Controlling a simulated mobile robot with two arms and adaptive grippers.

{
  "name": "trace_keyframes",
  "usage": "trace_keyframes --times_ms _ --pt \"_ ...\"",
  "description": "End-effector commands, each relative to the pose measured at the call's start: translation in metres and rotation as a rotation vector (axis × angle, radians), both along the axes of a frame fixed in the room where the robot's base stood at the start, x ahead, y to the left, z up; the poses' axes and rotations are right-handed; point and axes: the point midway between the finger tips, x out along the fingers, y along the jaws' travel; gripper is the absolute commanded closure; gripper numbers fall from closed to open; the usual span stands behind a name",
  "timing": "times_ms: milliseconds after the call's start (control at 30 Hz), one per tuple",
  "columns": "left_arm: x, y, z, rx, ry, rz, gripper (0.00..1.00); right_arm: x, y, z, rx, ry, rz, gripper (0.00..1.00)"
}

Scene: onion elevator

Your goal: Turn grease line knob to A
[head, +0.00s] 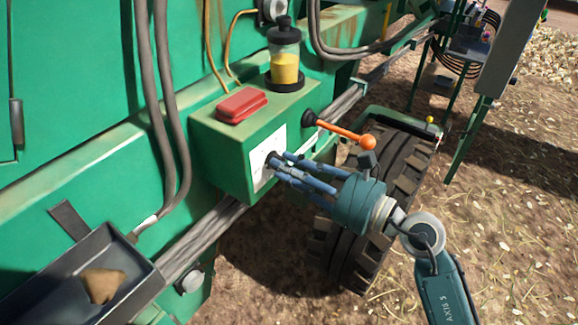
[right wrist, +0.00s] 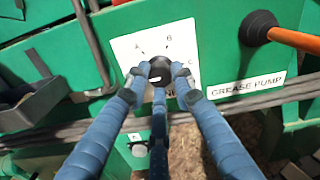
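The grease line knob (right wrist: 160,70) is a dark round knob on a white plate (right wrist: 126,52) marked A, B and C. In the head view the plate (head: 262,151) is on the side of a green box, and the knob is mostly hidden by fingers. My right gripper (right wrist: 158,84) has its blue fingers around the knob, with the dark fingertips closed in against its sides. In the head view my right gripper (head: 277,165) reaches the plate from the right. I cannot tell which letter the knob points to. My left gripper is not in view.
An orange lever (head: 345,132) sticks out just right of the plate, above my right gripper; a "GREASE PUMP" label (right wrist: 246,84) is below it. A red block (head: 242,105) and a yellow grease jar (head: 285,68) top the green box. A tyre (head: 398,165) is behind my gripper.

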Motion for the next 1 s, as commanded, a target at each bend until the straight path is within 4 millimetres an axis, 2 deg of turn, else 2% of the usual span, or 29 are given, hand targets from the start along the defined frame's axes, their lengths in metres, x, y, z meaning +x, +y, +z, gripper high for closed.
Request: trace_keyframes --times_ms 467,1000 --pt "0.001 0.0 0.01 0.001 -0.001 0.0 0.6 0.0 0.0 0.004 0.042 0.052 0.001 1.0" --pt "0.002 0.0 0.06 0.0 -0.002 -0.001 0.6 0.001 -0.001 0.009 0.309 0.417 -0.002 1.0"
